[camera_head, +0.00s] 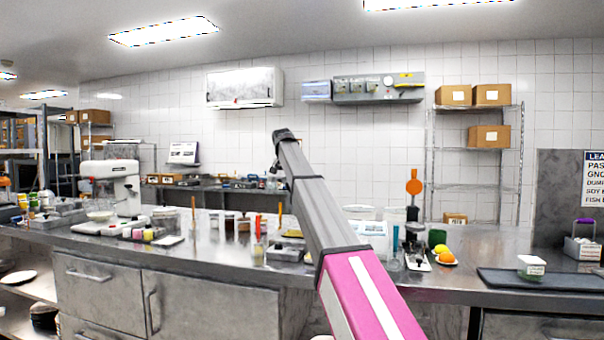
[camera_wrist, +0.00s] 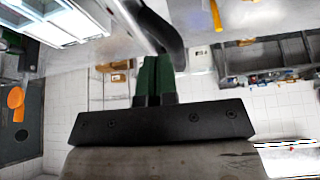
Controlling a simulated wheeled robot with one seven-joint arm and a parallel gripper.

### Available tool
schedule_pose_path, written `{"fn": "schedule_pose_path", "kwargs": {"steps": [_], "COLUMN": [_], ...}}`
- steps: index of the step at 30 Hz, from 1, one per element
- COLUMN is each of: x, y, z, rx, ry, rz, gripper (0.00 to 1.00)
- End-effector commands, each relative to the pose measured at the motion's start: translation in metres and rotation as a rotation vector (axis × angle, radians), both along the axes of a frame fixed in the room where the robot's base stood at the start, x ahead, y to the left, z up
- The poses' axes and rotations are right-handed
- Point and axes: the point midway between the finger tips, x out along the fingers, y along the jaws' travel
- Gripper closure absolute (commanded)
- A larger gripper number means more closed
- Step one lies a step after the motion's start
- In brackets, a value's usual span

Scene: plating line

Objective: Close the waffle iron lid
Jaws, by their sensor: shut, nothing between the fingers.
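In the wrist view, which looks upside down, my gripper (camera_wrist: 155,65) has its two green fingers together and empty. A dark curved part with a pale edge (camera_wrist: 164,30) shows right at the fingertips. It may belong to the waffle iron, but I cannot tell for sure, nor whether the fingers touch it. In the head view my arm crosses the counter, and my gripper is not clearly visible there. I cannot make out the waffle iron or its lid angle in the head view; my arm may hide it.
The steel counter (camera_head: 210,250) is crowded. A white mixer (camera_head: 125,185) stands at its left. A tall device with an orange round top (camera_head: 414,187), a lemon and an orange (camera_head: 446,258) are right of my arm. A dark mat (camera_head: 505,280) at right is mostly bare.

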Motion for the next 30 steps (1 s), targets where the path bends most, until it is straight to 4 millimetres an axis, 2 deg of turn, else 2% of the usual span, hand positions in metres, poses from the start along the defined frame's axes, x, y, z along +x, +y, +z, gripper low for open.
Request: {"fn": "schedule_pose_path", "kwargs": {"steps": [1, 6, 11, 15, 22, 30], "x": [0.006, 0.017, 0.025, 0.033, 0.04, 0.046], "y": [0.013, 0.045, 0.07, 0.091, 0.117, 0.135], "z": [-0.006, -0.029, -0.052, -0.074, -0.113, -0.162], "rx": [-0.001, -0.001, 0.0, -0.096, -0.261, -0.262], "ry": [0.001, 0.001, 0.001, 0.032, 0.085, 0.086], "rz": [0.003, 0.003, 0.002, 0.003, 0.002, 0.001], "gripper": [1.0, 1.0, 1.0, 1.0, 1.0, 1.0]}}
